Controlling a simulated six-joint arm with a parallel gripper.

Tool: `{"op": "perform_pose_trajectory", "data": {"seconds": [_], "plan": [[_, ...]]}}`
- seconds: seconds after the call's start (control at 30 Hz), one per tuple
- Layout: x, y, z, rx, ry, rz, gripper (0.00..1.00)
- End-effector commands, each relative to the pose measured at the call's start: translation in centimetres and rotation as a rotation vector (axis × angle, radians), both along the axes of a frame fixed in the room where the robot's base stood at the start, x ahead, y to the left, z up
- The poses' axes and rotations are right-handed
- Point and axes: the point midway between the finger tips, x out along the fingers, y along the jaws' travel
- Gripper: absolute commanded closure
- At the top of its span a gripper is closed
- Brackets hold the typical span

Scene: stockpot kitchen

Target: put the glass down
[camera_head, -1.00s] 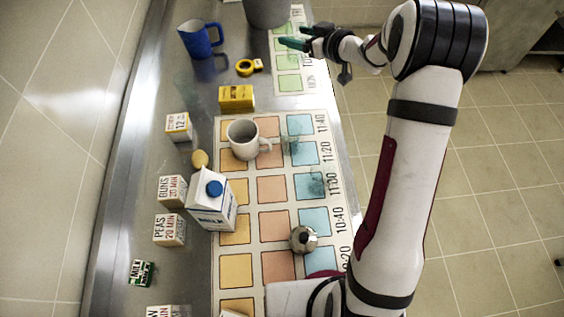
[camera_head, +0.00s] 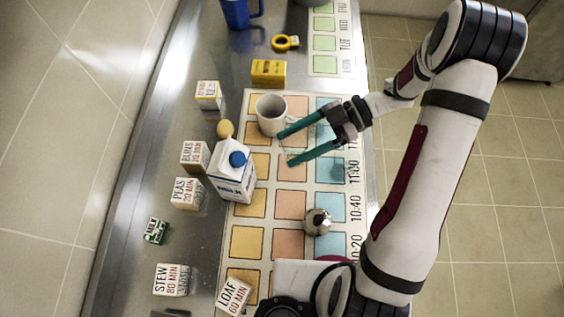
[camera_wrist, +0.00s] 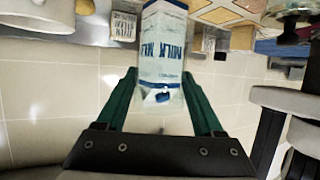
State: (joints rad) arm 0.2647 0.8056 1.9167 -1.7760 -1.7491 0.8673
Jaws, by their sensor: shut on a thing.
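My gripper (camera_head: 286,148) reaches in from the right over the coloured mat, its green fingers apart with a clear glass between them. The glass is nearly invisible in the head view. In the wrist view my gripper (camera_wrist: 160,80) frames a faint, pale see-through shape, the glass (camera_wrist: 163,120), with the milk carton showing behind it. Whether the glass touches the mat cannot be told. The fingertips are close beside the white mug (camera_head: 269,116) in the head view.
The mat (camera_head: 240,215) has yellow, orange and blue squares. The milk carton (camera_head: 231,181) stands on its left edge, a metal pot (camera_head: 318,222) nearer. A faint clear thing (camera_head: 338,169) shows on a blue square. Several labelled boxes line the left; orange squares below the fingers look free.

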Motion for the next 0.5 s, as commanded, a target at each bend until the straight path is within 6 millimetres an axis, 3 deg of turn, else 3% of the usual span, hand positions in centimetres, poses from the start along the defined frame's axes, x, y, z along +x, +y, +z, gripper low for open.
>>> {"op": "perform_pose_trajectory", "data": {"seconds": [0.1,0.2,0.5], "plan": [[0.1,3.2,-2.0,0.000,0.003,0.003,0.97],[0.3,4.9,-2.9,-0.001,0.001,0.001,0.97],[0.4,5.5,-7.3,-0.001,0.000,-0.004,0.97]]}}
